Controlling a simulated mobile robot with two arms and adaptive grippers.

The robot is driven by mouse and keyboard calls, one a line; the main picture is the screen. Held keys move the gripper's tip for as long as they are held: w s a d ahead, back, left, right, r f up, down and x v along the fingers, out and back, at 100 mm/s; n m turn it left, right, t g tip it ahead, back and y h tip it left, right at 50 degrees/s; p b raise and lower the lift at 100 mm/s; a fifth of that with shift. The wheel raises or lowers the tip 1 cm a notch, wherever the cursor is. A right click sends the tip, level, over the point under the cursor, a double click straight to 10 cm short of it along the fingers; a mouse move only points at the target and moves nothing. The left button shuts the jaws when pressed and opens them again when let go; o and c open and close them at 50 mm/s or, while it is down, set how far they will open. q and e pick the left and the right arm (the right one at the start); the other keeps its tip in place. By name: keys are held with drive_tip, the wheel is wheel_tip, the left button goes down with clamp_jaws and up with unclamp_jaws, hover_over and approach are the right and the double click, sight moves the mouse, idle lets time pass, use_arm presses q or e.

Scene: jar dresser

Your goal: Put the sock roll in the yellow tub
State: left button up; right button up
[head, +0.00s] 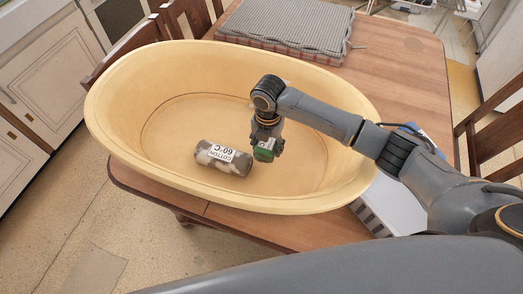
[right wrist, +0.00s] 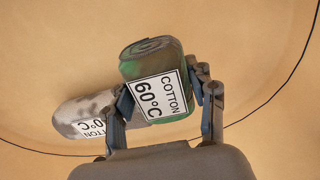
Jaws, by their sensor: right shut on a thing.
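The yellow tub (head: 108,108) is a large oval basin on the table. My right gripper (head: 267,141) reaches down inside its rim, shut on a green sock roll (head: 264,152). In the right wrist view, the gripper's fingers (right wrist: 164,94) clasp the green roll (right wrist: 150,62) from both sides; its label reads COTTON 60°C. A brown-and-white mottled roll (head: 208,158) with a similar label lies on the tub floor, just left of the gripper. It shows partly covered behind the green roll in the right wrist view (right wrist: 82,110). Whether the green roll touches the tub floor is unclear. My left gripper is out of view.
The wooden table (head: 408,62) bears the tub. A grey ribbed mat or folded textile (head: 287,22) lies behind it. A white box-like thing (head: 385,208) sits at the tub's right, partly under my arm. Chairs stand around. The tub floor is otherwise clear.

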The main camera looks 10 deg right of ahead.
drive_tip(key=shift+f, duration=2.2)
drive_tip(key=shift+f, duration=0.2)
drive_tip(key=o, duration=1.1)
drive_tip(key=shift+o, duration=0.2)
drive_tip(key=shift+r, duration=0.1)
wheel_tip(320, 180, up, 12)
drive_tip(key=shift+r, duration=0.15)
